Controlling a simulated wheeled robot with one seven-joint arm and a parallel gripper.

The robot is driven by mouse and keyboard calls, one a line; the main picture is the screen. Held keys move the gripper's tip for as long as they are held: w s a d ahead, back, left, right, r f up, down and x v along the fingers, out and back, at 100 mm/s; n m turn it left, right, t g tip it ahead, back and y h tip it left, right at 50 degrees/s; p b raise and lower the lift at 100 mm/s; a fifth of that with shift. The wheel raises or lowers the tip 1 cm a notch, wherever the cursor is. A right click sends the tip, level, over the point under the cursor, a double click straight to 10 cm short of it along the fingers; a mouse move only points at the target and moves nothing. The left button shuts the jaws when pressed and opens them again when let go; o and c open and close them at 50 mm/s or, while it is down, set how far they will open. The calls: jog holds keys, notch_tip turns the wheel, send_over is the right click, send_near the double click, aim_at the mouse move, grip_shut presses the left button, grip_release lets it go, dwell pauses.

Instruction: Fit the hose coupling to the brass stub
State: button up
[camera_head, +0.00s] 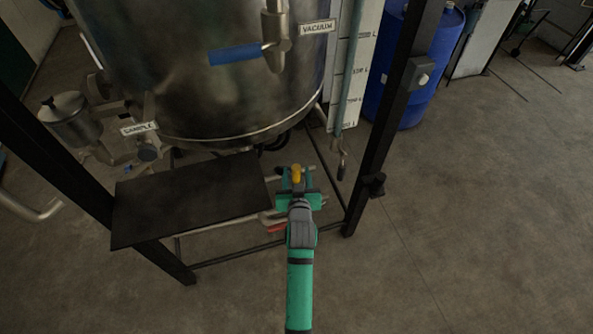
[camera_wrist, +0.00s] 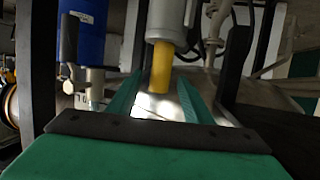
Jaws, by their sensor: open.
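My gripper (camera_head: 297,178) is open, below the front right of the steel vessel (camera_head: 200,75). A yellow, brass-coloured cylinder (camera_head: 296,172) shows at its fingertips. In the wrist view the yellow cylinder (camera_wrist: 161,66) projects from the end of a grey round body (camera_wrist: 166,22). It appears between or just beyond the tips of my two green fingers (camera_wrist: 160,98), with gaps at the sides. I cannot tell whether it is the brass stub or part of the hose coupling. No other piece is clear as either one.
A dark flat shelf (camera_head: 190,200) lies left of my gripper. A black upright post (camera_head: 378,130) stands to the right, with a blue drum (camera_head: 415,75) behind it. A red handle (camera_head: 277,227) sits low beside my arm. The floor (camera_head: 480,210) at right is clear.

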jog(key=v, duration=0.8)
jog(key=shift+s+r, duration=0.2)
jog(key=shift+s, duration=0.1)
jog(key=s+f, duration=0.3)
jog(key=s, duration=0.7)
jog(key=s+f, duration=0.2)
jog(key=s, duration=0.7)
jog(key=a+r+v, duration=0.1)
jog(key=v, duration=1.8)
jog(key=shift+s+a+m+t+h, duration=0.15)
jog(key=shift+a+m+t+h, duration=0.15)
jog(key=shift+t+h, duration=0.1)
